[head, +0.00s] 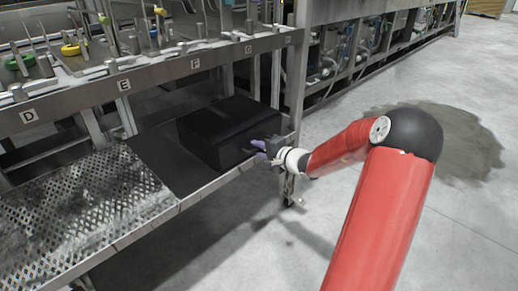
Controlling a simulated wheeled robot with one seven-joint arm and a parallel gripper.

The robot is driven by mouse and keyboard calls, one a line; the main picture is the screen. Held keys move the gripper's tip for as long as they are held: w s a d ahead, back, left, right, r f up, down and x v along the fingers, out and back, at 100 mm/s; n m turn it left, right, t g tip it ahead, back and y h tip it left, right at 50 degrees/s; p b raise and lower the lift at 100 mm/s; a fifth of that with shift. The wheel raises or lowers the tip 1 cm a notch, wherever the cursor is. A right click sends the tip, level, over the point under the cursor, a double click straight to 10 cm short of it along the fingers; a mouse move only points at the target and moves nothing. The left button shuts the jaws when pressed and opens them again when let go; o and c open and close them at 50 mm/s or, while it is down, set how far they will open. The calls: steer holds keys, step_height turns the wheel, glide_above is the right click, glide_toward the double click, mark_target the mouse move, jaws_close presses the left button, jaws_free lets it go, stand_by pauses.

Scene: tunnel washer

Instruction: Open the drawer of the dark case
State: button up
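The dark case (222,122) is a black box on the lower metal shelf, under the lettered rail. Its drawer cannot be made out against the black surfaces. My gripper (258,148) is at the end of my red arm, at the case's right front side. Its purple-tinted fingers point left toward the case and look very close to it. I cannot tell whether they touch it. The fingers are small and dark here, so their opening and anything between them cannot be made out.
The lower shelf (160,208) has a raised front edge and a perforated plate (75,215) at left. The lettered rail (150,75) runs above the case. A metal post (296,75) stands just right of it. Open concrete floor (460,200) lies to the right.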

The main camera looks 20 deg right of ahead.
jaws_close()
steer(key=f+b+v, duration=0.3)
steer(key=v, duration=1.1)
steer(key=shift+s, duration=0.4)
steer(key=shift+d, duration=0.15)
jaws_free()
